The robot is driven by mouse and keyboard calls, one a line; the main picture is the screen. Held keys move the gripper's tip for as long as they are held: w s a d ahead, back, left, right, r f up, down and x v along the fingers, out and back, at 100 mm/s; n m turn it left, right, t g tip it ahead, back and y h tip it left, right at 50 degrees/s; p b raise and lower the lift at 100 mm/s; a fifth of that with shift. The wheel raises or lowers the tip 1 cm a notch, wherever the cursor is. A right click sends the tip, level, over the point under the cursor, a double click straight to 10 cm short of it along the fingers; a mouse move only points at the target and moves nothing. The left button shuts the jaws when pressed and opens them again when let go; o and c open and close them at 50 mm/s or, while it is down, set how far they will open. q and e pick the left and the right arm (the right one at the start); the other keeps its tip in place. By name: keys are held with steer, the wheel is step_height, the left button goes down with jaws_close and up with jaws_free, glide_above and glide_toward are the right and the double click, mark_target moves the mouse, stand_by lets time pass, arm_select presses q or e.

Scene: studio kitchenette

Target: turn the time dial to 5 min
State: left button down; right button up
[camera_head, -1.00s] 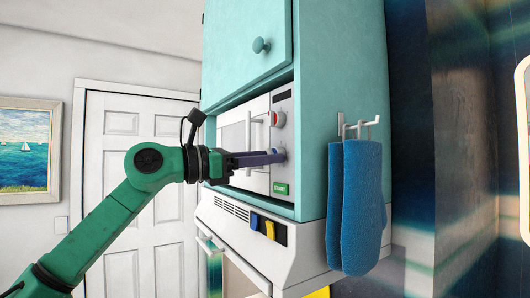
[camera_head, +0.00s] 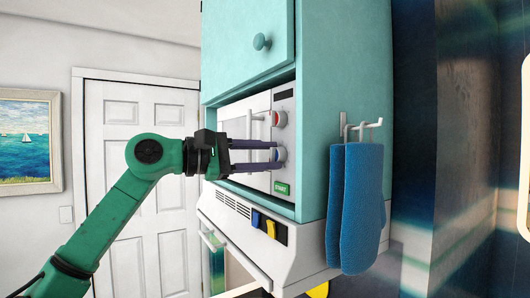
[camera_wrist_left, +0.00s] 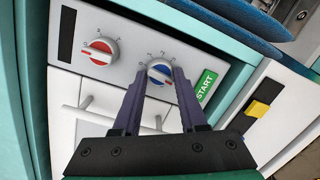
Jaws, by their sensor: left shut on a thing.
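The microwave (camera_head: 238,123) sits in the turquoise cabinet. Its panel carries a red dial (camera_head: 280,118) above a blue dial (camera_head: 280,155). In the left wrist view the blue dial (camera_wrist_left: 159,72) has a pale bar across its face and small marks around it, too small to read. The red dial (camera_wrist_left: 99,50) is to its left. My left gripper (camera_head: 280,154) is shut on the blue dial, with one finger above and one below in the head view. The fingers partly hide the dial's sides. My right gripper is not in view.
A green START button (camera_head: 281,188) lies just below the blue dial. The microwave's door handle (camera_head: 249,125) stands out left of the dials. Blue oven mitts (camera_head: 357,205) hang on the cabinet's side. An oven (camera_head: 240,230) with blue and yellow controls is below.

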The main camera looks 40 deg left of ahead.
arm_select(q)
steer(key=shift+s+r+m, duration=0.1)
steer(key=shift+r+m, duration=0.2)
steer(key=shift+m, duration=0.8)
steer(key=shift+p, duration=0.3)
steer(key=c, duration=0.6)
jaws_free()
steer(key=shift+o, duration=0.7)
steer(key=shift+f, duration=0.15)
